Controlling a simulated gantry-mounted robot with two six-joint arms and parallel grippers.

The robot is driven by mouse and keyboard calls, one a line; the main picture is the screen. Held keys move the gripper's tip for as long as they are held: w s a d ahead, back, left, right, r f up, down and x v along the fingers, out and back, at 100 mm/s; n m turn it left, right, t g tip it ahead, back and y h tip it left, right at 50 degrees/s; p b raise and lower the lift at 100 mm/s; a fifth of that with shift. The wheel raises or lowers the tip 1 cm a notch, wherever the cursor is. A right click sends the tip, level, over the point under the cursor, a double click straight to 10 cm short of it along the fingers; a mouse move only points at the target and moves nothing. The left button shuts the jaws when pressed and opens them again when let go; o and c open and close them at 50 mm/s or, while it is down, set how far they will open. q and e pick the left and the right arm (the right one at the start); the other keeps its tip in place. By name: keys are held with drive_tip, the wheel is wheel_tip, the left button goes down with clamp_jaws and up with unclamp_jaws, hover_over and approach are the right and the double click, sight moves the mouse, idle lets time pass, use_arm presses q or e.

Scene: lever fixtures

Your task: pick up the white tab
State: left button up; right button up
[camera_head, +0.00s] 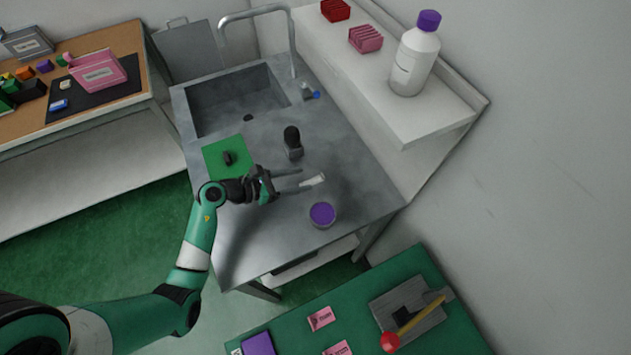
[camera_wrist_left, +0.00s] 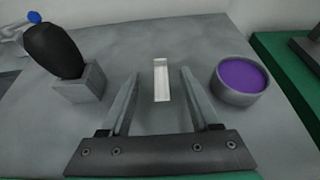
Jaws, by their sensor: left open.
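The white tab (camera_head: 313,180) lies on the grey metal counter in the head view. In the left wrist view the white tab (camera_wrist_left: 161,80) is upright in the picture, between and just beyond the fingertips. My left gripper (camera_head: 300,178) is open, with its fingers pointing at the tab. In the left wrist view its two fingers (camera_wrist_left: 159,75) stand apart on either side of the tab's near part, and I cannot tell whether they touch the counter. My right gripper is not in view.
A purple-topped round container (camera_head: 322,214) stands right of the tab in the wrist view. A black-knobbed lever on a grey block (camera_head: 292,146) stands on the other side. Bare counter surrounds the tab.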

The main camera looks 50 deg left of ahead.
sight(322, 176)
use_arm(q)
drive_tip(key=shift+w+d+f, duration=0.15)
drive_tip(key=shift+w, duration=0.25)
drive_tip(key=shift+w+f, duration=0.2)
drive_tip(key=b+x, duration=0.2)
drive_tip(key=x, duration=0.2)
drive_tip(key=shift+w+d+f, duration=0.1)
drive_tip(key=shift+w+d, duration=0.05)
drive_tip(key=shift+w, duration=0.1)
clamp_jaws()
